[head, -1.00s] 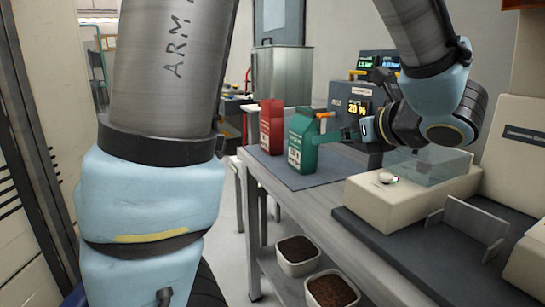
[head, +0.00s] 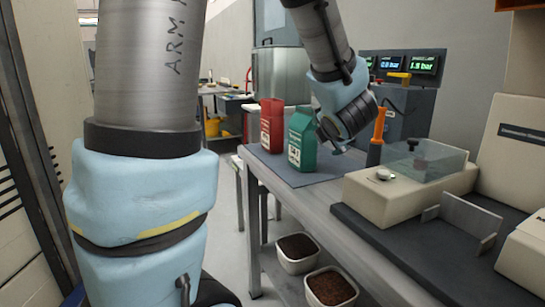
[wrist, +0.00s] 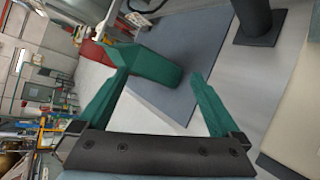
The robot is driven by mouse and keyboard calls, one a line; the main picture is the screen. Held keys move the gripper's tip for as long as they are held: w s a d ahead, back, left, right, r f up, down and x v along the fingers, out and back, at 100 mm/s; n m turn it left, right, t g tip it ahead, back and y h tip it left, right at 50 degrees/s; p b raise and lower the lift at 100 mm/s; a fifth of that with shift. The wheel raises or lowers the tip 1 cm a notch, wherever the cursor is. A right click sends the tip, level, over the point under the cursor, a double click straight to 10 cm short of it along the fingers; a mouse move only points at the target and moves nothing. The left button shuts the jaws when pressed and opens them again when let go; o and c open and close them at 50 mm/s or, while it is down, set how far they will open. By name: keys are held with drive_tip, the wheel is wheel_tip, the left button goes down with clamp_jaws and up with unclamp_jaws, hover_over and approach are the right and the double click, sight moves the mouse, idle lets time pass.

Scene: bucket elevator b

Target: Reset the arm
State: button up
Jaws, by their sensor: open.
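My gripper (wrist: 160,76) is open in the wrist view, with two green fingers apart and nothing held between them. In the head view my wrist hangs just right of the green bag, and the fingers are hard to make out there. The green bag (head: 301,142) stands upright on the grey mat. In the wrist view the green bag (wrist: 158,66) shows beyond the fingers. I cannot tell from these views whether a finger touches it.
A red bag (head: 271,128) stands left of the green one. An orange-handled tool (head: 378,135) stands upright close to the right of my wrist. A cream device (head: 400,200) with a clear cover is further right. Bins of dark granules (head: 331,288) sit on the lower shelf.

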drive_tip(key=s+a+f+m+g, duration=0.7)
drive_tip(key=a+m, duration=0.3)
drive_tip(key=m, duration=0.3)
drive_tip(key=s+a+f+m+g, duration=0.4)
drive_tip(key=s+a+f+m, duration=0.5)
drive_tip(key=m, duration=0.3)
wheel_tip(320, 180, up, 13)
drive_tip(key=w+a+p, duration=0.1)
drive_tip(key=p, duration=1.1)
drive_tip(key=shift+w+y+p, duration=0.3)
drive_tip(key=shift+f, duration=0.1)
